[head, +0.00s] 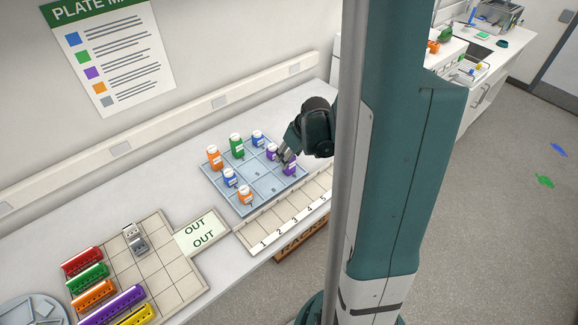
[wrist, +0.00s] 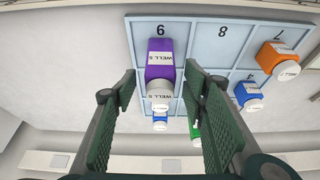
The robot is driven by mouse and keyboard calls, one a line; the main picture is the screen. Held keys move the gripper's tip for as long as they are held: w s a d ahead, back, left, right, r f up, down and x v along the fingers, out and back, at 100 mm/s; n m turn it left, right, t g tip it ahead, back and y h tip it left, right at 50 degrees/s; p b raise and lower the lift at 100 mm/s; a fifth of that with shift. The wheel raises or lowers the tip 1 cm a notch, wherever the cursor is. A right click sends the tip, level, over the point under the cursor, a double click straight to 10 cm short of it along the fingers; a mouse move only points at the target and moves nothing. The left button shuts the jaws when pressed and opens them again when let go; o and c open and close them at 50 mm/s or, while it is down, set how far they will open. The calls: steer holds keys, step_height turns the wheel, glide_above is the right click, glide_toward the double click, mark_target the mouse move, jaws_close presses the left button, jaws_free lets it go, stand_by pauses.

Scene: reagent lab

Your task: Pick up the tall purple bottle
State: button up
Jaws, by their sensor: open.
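Two purple bottles with white caps stand on the blue-grey numbered tray (head: 255,187) in the head view. One purple bottle (head: 290,169) is at the near right. The other purple bottle (head: 271,153) is farther back, just left of my gripper (head: 284,157), and partly hidden by it. I cannot tell clearly which is taller. In the wrist view a purple bottle (wrist: 160,58) with a white label shows between the two spread fingers of my gripper (wrist: 162,85). The fingers are open with nothing clamped. The other purple bottle is not clearly seen there.
An orange bottle (head: 214,158), green bottle (head: 237,148) and blue bottle (head: 257,139) stand along the tray's back. Another blue bottle (head: 229,178) and orange bottle (head: 246,196) stand at its left front. A numbered rack (head: 285,222) lies in front. The tray's middle is clear.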

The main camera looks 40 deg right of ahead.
steer(key=shift+x, duration=0.9)
steer(key=c, duration=1)
steer(key=shift+r, duration=0.15)
steer(key=shift+r, duration=4.85)
